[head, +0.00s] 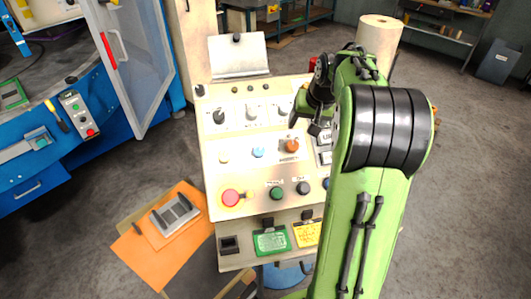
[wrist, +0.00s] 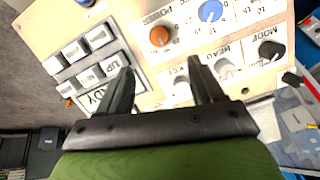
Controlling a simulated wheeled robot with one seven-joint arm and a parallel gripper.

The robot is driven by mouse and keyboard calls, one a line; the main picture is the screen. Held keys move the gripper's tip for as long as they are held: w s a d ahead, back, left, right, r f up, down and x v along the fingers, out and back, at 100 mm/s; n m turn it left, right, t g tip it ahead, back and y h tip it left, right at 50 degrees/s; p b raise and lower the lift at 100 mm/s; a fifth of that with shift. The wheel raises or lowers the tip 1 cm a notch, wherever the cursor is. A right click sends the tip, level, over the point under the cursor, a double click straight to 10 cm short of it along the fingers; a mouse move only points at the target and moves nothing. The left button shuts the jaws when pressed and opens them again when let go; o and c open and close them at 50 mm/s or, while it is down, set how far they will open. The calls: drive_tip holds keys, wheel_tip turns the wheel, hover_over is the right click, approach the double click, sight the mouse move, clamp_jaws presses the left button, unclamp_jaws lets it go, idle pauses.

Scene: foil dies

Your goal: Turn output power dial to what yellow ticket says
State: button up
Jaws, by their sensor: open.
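A cream control panel (head: 235,170) stands in the middle of the head view. Its orange dial (head: 291,146) shows in the wrist view (wrist: 160,36) beside a label reading POWER. The dial's exact setting is too small to tell. The yellow ticket (head: 307,233) hangs on the panel's lower front, partly behind my arm; its writing is not readable. My gripper (wrist: 160,78) is open and empty, over the panel's right side. In the wrist view its two fingers are apart, and the orange dial lies beyond the gap between their tips, not held.
Other controls are close: a blue dial (wrist: 209,11), a white HEAD knob (wrist: 225,69), a black MODE knob (wrist: 270,49) and white buttons (wrist: 87,75). A red button (head: 231,197) and green ticket (head: 271,242) sit lower. A blue machine (head: 60,165) stands left.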

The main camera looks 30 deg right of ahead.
sight(293, 146)
drive_tip(key=x, duration=1.6)
drive_tip(key=shift+d+f, duration=0.1)
drive_tip(key=shift+d, duration=0.05)
drive_tip(key=c, duration=1.1)
